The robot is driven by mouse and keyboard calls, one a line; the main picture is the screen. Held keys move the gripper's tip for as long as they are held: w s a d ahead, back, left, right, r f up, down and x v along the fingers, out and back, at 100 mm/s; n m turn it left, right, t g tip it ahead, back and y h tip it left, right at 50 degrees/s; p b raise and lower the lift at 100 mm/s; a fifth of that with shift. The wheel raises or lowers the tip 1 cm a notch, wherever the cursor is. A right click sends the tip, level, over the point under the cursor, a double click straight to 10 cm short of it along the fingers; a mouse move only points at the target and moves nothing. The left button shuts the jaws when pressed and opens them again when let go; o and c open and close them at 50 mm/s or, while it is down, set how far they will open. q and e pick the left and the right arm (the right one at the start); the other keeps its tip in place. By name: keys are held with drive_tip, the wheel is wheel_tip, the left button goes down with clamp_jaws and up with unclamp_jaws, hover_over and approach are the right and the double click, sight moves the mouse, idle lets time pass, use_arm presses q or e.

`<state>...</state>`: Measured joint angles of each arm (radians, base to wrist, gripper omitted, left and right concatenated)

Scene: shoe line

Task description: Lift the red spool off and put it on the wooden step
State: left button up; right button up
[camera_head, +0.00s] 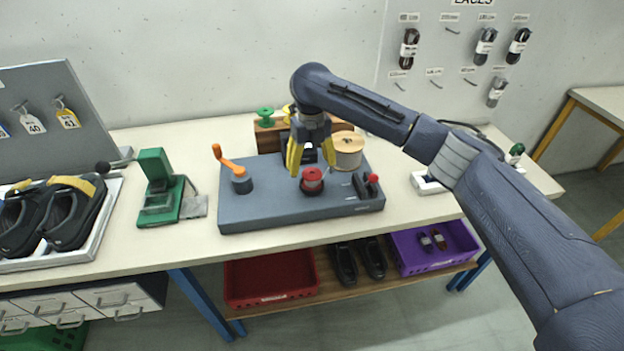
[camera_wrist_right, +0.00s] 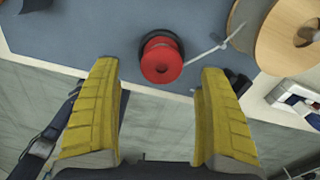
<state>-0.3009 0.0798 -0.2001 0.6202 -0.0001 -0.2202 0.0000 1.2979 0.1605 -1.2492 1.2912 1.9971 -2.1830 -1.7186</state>
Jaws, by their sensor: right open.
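The red spool (camera_head: 312,180) sits on the grey base plate (camera_head: 265,212), near the middle of the bench. In the right wrist view the red spool (camera_wrist_right: 161,62) lies beyond the fingertips, roughly between them, with a pale strip running off it to the right. My right gripper (camera_head: 311,168) is open and empty, pointing down just above and behind the spool; its yellow fingers also show in the wrist view (camera_wrist_right: 158,80). The wooden step (camera_head: 267,138) stands behind the plate, partly hidden by my right arm. A green spool (camera_head: 265,116) stands on its left part. My left gripper is not visible.
An orange-handled crank (camera_head: 233,170) stands left on the plate and a red-knobbed lever (camera_head: 372,180) right. A large wooden-flanged spool (camera_head: 348,150) stands behind the red spool. A green device (camera_head: 160,190) and a shoe tray (camera_head: 100,215) are at left.

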sight(312, 173)
drive_tip(key=shift+f, duration=2.9)
drive_tip(key=shift+d, duration=0.1)
drive_tip(key=c, duration=1.5)
